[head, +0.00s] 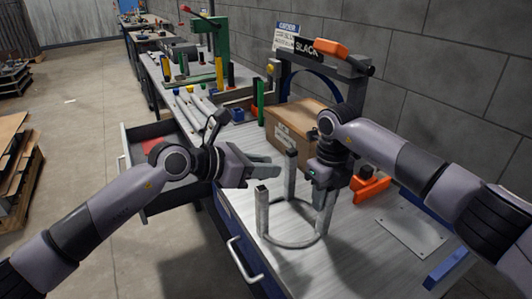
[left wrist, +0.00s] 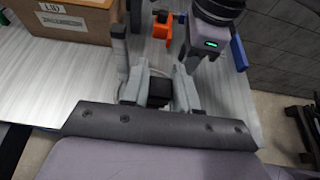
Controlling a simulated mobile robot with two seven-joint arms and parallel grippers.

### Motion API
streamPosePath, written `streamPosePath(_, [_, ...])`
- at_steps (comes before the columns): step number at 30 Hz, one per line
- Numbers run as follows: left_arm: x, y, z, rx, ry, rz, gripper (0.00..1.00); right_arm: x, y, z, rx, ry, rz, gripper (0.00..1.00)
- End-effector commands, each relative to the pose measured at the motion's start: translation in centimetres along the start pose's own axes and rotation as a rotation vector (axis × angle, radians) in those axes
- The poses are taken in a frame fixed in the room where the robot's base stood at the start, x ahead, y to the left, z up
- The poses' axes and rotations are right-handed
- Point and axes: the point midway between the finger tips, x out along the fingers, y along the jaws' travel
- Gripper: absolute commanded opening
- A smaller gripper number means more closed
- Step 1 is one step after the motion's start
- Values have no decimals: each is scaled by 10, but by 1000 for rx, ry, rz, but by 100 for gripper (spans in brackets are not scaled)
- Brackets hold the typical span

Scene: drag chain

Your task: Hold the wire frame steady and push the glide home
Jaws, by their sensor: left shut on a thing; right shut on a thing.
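The wire frame (head: 263,215) stands on the bench, a grey ring base with upright posts. My right gripper (head: 320,184) comes down at its right-hand post and is shut on the frame there; the fingers partly hide the contact. My left gripper (head: 277,170) is beside the upper part of the rear post, level with it. In the left wrist view, a small black block (left wrist: 159,93) sits between the left gripper's grey fingers (left wrist: 158,85); it looks like the glide. The head view does not show it. A frame post (left wrist: 119,50) rises left of the fingers.
A cardboard box (head: 285,137) stands just behind the frame. An orange part (head: 370,189) and a flat grey plate (head: 411,229) lie to the right. An open drawer (head: 128,150) juts out at the left. The bench front is mostly clear.

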Motion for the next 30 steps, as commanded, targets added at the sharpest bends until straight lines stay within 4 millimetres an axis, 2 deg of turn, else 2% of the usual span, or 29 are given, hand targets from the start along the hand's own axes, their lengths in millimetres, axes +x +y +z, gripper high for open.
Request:
streamPosePath(8, [0,0,0,1,0,0,1,0,0,0,-1,-1,1,0])
streamPosePath(21, [7,0,-17,0,1,0,1,-1,0,0,-1,-1,1,0])
streamPosePath(30, [8,0,-19,1,0,0,1,-1,0,0,-1,-1,1,0])
